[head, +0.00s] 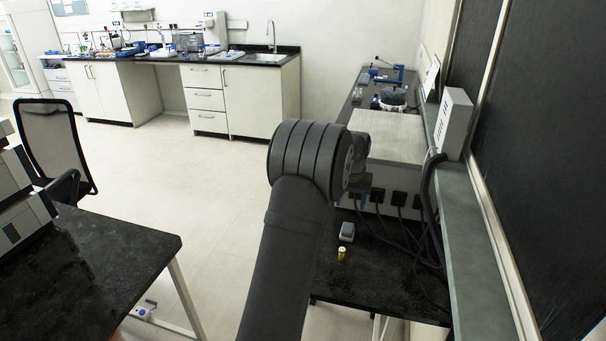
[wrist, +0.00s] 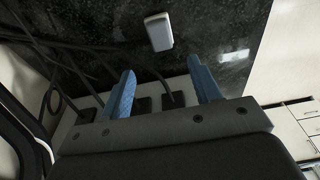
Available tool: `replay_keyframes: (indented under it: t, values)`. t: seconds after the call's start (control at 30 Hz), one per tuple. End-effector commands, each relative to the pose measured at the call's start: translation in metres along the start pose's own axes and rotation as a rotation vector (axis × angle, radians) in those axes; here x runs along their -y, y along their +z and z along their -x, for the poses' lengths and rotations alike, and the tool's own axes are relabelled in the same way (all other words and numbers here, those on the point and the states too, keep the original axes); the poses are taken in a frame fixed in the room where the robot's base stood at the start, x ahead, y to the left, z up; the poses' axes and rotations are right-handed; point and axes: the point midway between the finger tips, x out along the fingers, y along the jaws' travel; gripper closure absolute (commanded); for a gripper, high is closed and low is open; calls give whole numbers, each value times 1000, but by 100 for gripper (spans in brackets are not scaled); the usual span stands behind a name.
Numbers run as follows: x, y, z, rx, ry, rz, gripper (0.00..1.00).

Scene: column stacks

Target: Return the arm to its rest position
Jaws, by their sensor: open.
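My gripper (wrist: 162,92) shows in the wrist view with its two blue fingers apart and nothing between them. Below the fingers' line of sight is a dark speckled bench top (wrist: 215,30). A small grey-white box (wrist: 158,32) lies on it, beyond the fingertips and apart from them. In the head view the same box (head: 347,231) lies on the dark bench (head: 390,275), with a small yellow-capped vial (head: 341,254) standing nearby.
A white box (head: 454,124) stands on the ledge. A black table (head: 90,265) and a chair (head: 55,140) are at left. Open floor (head: 190,190) lies between.

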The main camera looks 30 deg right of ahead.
Motion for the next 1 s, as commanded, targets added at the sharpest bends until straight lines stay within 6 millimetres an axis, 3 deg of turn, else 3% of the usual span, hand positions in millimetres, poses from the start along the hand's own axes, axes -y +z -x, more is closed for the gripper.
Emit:
replay_keyframes:
  t: [0.17,0.67,1.0]
  values:
    - [0,1,-22,3,0,0,43]
    - [0,1,-120,4,0,0,43]
    - [0,-5,-85,0,0,0,43]
